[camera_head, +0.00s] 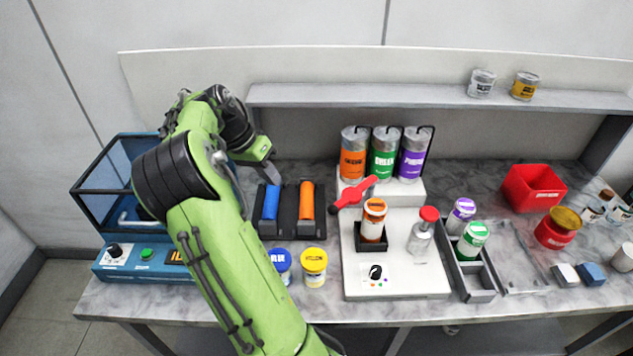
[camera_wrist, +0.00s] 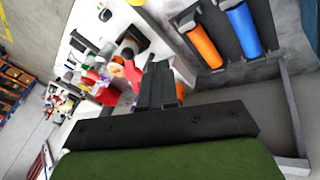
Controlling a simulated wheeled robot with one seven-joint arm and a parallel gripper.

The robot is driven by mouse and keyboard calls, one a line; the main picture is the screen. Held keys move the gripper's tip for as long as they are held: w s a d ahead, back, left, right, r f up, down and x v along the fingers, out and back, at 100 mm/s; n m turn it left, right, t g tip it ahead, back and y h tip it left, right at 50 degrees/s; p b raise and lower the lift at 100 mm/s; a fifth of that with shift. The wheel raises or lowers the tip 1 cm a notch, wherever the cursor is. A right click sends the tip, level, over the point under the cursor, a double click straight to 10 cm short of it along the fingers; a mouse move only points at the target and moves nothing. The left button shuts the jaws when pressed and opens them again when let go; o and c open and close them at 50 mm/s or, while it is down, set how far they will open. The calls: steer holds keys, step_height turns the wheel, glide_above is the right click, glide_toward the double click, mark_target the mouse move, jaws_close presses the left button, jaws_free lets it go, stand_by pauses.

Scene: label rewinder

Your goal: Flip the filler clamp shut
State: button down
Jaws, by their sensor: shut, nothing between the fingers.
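The filler clamp appears to be the red lever (camera_head: 353,193) at the left of the white filler station (camera_head: 352,279). It slants from upper right to lower left, above and behind an orange-labelled jar (camera_head: 374,213) in a black holder. In the wrist view the red lever (camera_wrist: 133,73) shows just left of my fingers. My gripper (camera_head: 273,173) is shut and empty, left of the lever and apart from it, above the back of the blue and orange rolls. In the wrist view my closed fingers (camera_wrist: 157,84) partly cover the station.
Blue (camera_head: 271,203) and orange (camera_head: 307,201) rolls lie in a black rack between my arm and the station. Orange, green and purple canisters (camera_head: 384,153) stand behind the lever. A shelf (camera_head: 300,95) runs along the back. A red-capped bottle (camera_head: 420,237) stands right of the jar.

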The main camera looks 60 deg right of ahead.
steer(key=s+d+f+m+g+p, duration=0.1)
steer(key=s+d+f, duration=0.5)
steer(key=s+f, duration=0.3)
steer(key=shift+s+m+g, duration=0.2)
steer(key=shift+m+g, duration=0.1)
steer(key=shift+m, duration=0.1)
steer(key=shift+d, duration=0.15)
steer(key=shift+h, duration=0.3)
